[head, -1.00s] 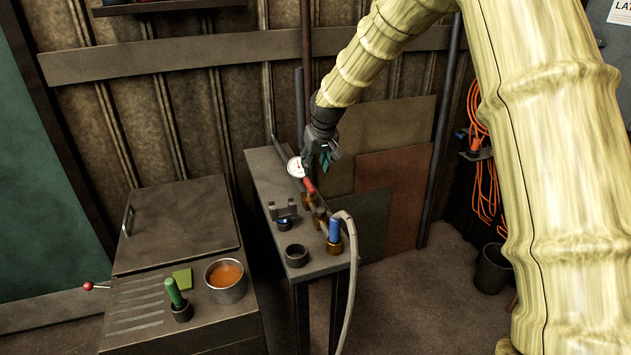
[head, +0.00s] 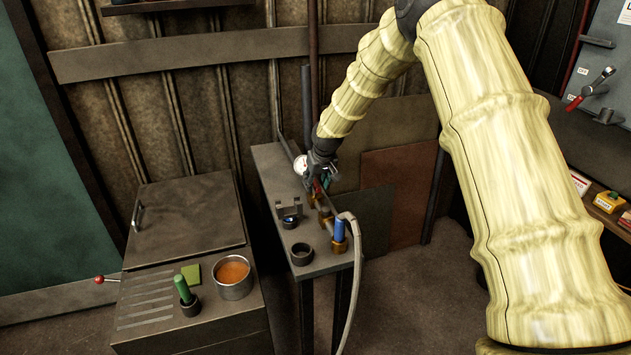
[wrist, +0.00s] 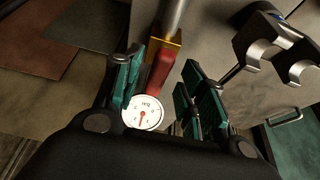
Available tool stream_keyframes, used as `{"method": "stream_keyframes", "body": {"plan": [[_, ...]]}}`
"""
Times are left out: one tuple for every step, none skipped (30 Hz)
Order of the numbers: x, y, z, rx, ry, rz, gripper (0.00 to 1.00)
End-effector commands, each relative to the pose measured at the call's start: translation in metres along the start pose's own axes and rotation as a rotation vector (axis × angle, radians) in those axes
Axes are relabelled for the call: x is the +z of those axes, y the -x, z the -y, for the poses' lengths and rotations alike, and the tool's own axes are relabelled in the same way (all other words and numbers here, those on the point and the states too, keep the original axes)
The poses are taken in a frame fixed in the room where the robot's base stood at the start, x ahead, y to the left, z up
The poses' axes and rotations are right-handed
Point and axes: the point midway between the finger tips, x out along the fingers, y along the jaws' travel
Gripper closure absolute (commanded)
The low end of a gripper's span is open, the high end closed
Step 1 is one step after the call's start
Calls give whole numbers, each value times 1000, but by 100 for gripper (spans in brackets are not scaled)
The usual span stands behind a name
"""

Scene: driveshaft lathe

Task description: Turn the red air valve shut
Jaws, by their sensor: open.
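The red air valve (wrist: 160,75) shows in the wrist view as a red lever handle on a brass body (wrist: 166,43), in line with a grey pipe. In the head view, the red valve (head: 316,187) is partly hidden by my gripper (head: 323,176) above the narrow bench. In the wrist view, my gripper (wrist: 163,82) is open, with its green-padded fingers on either side of the red handle. A gap shows between the handle and the right finger; contact at the left finger cannot be told. A white pressure gauge (wrist: 143,113) lies near the handle.
On the narrow bench (head: 280,178) are a dark forked holder (head: 289,212), a black ring (head: 301,253) and a blue fitting (head: 339,231) with a grey hose. A cabinet at left carries an orange-filled cup (head: 232,277) and a green-handled tool (head: 183,289). Panels lean behind.

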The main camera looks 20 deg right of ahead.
Motion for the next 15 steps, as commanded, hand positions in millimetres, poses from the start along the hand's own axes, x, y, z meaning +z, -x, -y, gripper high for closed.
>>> {"method": "stream_keyframes", "body": {"plan": [[0, -2, 0, 0, 0, 0, 59], [0, -4, 0, 0, 0, 0, 59], [0, -6, 0, 0, 0, 0, 59], [0, -7, 0, 0, 0, 0, 59], [0, -8, 0, 0, 0, 0, 59], [0, -8, 0, 0, 0, 0, 59], [0, -9, 0, 0, 0, 0, 59], [0, -9, 0, 0, 0, 0, 59], [0, -9, 0, 0, 0, 0, 59], [0, -9, 0, 0, 0, 0, 59], [0, -9, 0, 0, 0, 0, 59], [0, -9, 0, 0, 0, 0, 59], [0, -9, 0, 0, 0, 0, 59], [0, -9, 0, 0, 0, 0, 59], [0, -9, 0, 0, 0, 0, 64]]}}
